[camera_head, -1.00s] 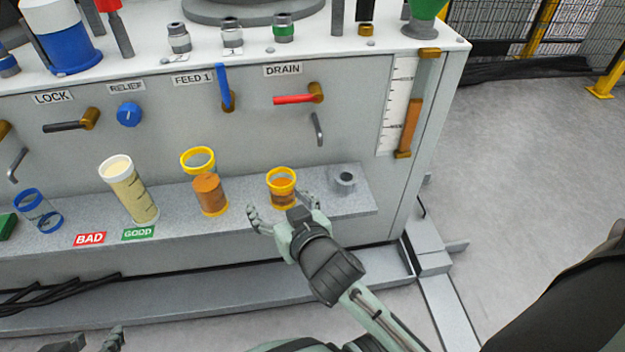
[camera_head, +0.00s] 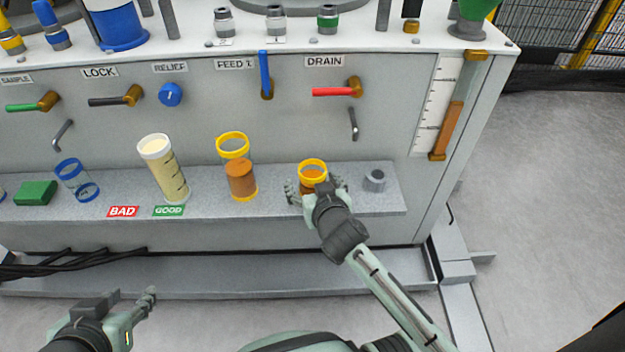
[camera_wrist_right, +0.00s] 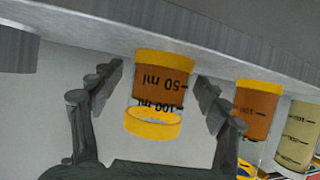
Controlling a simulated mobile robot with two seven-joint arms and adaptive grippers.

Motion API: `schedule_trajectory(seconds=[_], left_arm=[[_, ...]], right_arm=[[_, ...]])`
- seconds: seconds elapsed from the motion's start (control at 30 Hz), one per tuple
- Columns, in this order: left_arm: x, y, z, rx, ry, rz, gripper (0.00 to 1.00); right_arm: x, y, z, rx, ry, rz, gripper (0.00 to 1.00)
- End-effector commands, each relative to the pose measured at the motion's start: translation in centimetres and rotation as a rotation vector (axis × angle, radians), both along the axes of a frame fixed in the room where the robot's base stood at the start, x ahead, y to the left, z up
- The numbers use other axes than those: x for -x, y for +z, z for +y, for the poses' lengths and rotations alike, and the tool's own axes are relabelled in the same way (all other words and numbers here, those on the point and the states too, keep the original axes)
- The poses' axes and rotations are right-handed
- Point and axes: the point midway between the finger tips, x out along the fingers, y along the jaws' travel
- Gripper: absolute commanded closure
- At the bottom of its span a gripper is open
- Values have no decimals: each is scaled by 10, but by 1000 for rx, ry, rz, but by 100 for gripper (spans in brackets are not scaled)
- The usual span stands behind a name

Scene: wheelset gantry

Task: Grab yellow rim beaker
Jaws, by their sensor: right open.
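A yellow-rimmed beaker (camera_head: 312,167) with orange-brown liquid stands on the grey shelf, its lower part hidden by my right gripper (camera_head: 316,189). In the right wrist view, the beaker (camera_wrist_right: 160,88) shows inverted between the two spread fingers of my right gripper (camera_wrist_right: 158,80), with gaps on both sides. A second yellow-rimmed beaker (camera_head: 240,180), also with orange-brown liquid, stands to the left and shows in the wrist view too (camera_wrist_right: 257,110). My left gripper (camera_head: 133,297) is at the lower left, away from the shelf, fingers apart and empty.
The shelf (camera_head: 215,206) also holds a cream-filled beaker (camera_head: 165,175), an empty blue-rimmed beaker (camera_head: 76,180), a green block (camera_head: 36,193) and a grey fitting (camera_head: 374,181). The red drain handle (camera_head: 332,92) and a metal hook (camera_head: 353,124) are on the panel above.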

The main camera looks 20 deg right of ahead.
Motion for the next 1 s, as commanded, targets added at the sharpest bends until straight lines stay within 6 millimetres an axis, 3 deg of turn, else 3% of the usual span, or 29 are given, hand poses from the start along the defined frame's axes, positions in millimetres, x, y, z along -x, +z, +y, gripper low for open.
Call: schedule_trajectory(seconds=[0.07,0.5,1.0], left_arm=[[0,0,0,0,0,0,60],[0,0,0,0,0,1,60],[9,-6,9,-20,18,55,60]], right_arm=[[0,0,0,0,0,0,26],[0,0,0,0,0,-1,81],[-1,5,-1,0,1,-2,83]])
